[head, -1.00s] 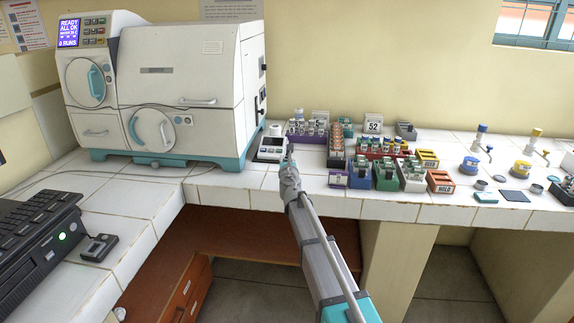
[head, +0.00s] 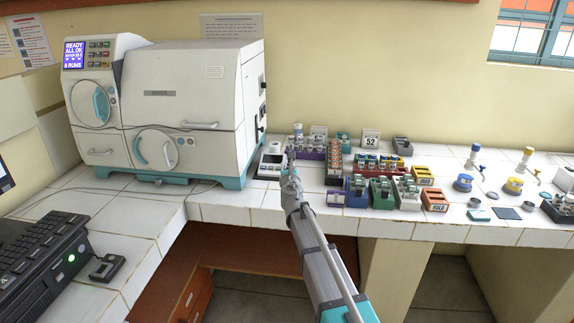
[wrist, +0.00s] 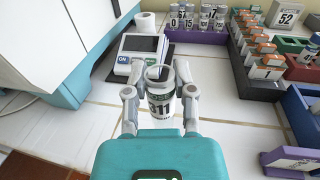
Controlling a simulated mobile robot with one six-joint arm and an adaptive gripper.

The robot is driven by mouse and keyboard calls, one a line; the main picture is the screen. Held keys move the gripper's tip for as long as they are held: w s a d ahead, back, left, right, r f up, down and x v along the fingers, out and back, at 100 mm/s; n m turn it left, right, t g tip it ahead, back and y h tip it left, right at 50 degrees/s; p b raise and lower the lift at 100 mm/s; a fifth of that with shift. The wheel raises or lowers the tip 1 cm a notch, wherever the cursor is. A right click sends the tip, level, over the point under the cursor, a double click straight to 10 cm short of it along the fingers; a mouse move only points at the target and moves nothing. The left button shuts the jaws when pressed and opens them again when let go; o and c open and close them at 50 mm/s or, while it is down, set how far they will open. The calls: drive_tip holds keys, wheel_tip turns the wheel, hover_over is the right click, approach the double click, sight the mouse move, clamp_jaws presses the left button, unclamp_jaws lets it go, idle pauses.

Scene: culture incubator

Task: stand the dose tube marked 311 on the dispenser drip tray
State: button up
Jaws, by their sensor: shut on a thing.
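The dose tube marked 311 (wrist: 161,103) is a small white tube with a dark band near its top and black digits. In the wrist view it stands roughly upright between the two fingers of my gripper (wrist: 160,108), which is shut on it. It shows in front of a white device with a screen (wrist: 140,44). In the head view my gripper (head: 291,158) is beside that device, and the tube is too small to make out. Blue (head: 463,183) and yellow (head: 515,186) tap-topped dispensers stand at the right; I cannot tell which part is the drip tray.
A purple rack of numbered tubes (wrist: 195,34) and an orange-block rack (wrist: 262,88) stand behind and right. Coloured bins, including one marked HOLD (head: 434,200), fill the counter's middle. The large incubator (head: 190,105) is at left. Bare tiles (wrist: 235,136) lie right of the tube.

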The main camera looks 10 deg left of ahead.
drive_tip(key=s+d+r+p, duration=0.3)
drive_tip(key=s+r+p, duration=0.2)
drive_tip(key=s, duration=0.5)
drive_tip(key=shift+s+r, duration=0.15)
drive_tip(key=shift+r, duration=0.3)
wheel_tip(320, 180, up, 4)
drive_tip(key=p, duration=0.4)
drive_tip(key=shift+r, duration=0.2)
drive_tip(key=shift+a, duration=0.2)
